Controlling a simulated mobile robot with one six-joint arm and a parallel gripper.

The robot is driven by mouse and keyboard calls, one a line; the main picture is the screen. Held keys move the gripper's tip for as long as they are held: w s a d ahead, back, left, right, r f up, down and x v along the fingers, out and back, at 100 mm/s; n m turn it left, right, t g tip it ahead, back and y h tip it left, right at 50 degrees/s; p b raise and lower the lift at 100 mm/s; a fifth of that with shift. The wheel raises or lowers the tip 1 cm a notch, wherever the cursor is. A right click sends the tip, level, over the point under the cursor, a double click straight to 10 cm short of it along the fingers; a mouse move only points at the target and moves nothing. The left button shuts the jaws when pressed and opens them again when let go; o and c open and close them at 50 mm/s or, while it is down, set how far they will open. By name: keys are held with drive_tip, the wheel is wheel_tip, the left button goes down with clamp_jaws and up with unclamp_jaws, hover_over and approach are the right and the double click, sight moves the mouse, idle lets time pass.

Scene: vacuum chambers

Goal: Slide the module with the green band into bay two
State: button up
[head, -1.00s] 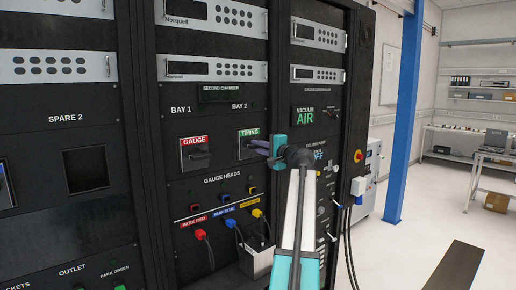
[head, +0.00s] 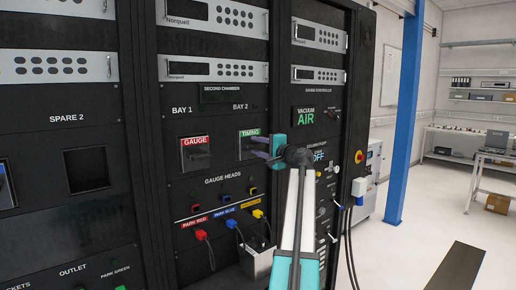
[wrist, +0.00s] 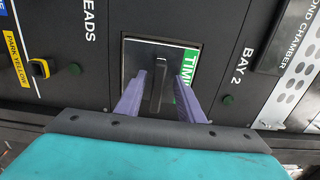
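The module with the green band (head: 249,133), marked TIMING, sits in the bay 2 opening of the black rack. In the wrist view its dark face and green band (wrist: 188,62) show, with an upright bar handle (wrist: 158,88) in the middle. How deep it sits I cannot tell. My gripper (head: 257,148) is at the module's front. In the wrist view the purple fingers of my gripper (wrist: 160,77) stand one on each side of the handle, with a gap on both sides, so it is open. The right finger covers part of the green band.
A red-banded GAUGE module (head: 195,153) fills bay 1 on the left. Below are gauge-head sockets and red, blue and yellow (head: 258,214) parked plugs with hanging cables. A grey open box (head: 258,262) is under my arm. Free floor lies right of the rack.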

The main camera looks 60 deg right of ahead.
drive_tip(key=shift+s+f, duration=0.1)
drive_tip(key=shift+f, duration=0.05)
drive_tip(key=shift+s, duration=0.1)
idle(0.3)
drive_tip(key=shift+v, duration=2.9)
drive_tip(key=shift+b, duration=0.3)
